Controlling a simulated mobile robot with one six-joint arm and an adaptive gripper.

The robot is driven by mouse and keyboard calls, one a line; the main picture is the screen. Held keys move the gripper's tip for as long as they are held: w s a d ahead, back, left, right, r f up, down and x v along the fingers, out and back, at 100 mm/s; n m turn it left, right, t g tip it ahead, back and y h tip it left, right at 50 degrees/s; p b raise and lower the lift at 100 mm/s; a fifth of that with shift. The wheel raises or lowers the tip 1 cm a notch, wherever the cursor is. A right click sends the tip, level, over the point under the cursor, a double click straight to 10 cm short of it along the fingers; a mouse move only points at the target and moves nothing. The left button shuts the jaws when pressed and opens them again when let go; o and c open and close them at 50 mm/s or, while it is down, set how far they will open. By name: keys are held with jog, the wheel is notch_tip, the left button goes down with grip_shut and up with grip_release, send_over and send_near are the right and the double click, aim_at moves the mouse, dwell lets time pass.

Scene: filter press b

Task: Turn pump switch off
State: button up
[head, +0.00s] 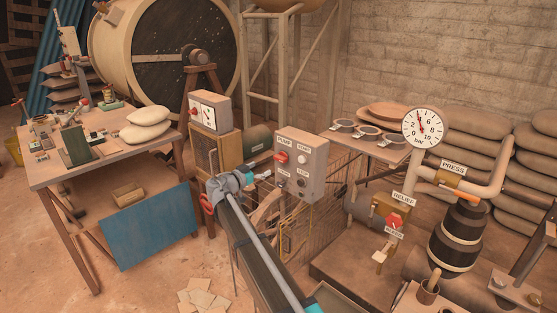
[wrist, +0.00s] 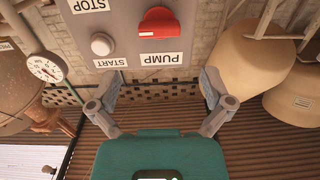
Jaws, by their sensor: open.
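The pump switch is a red rotary knob (head: 281,157) on a grey control box (head: 312,160), beside the PUMP label. In the wrist view the box is upside down, and the red knob (wrist: 158,22) is near the top, with its bar lying roughly sideways. My gripper (head: 265,176) is in front of the box, a little below and left of the knob. In the wrist view my gripper (wrist: 161,84) is open and empty, its two fingers spread apart below the knob. Neither finger appears to touch it.
A white START button (wrist: 102,44) is close beside the knob. A second box with a meter (head: 208,112) stands to the left. A pressure gauge (head: 422,127) and a red relief valve handle (head: 395,219) are to the right. A cluttered bench (head: 100,160) is at left.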

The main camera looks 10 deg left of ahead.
aim_at(277, 160)
jog(key=x, duration=1)
jog(key=c, duration=0.9)
jog(key=shift+a, duration=0.15)
jog(key=shift+c, duration=0.3)
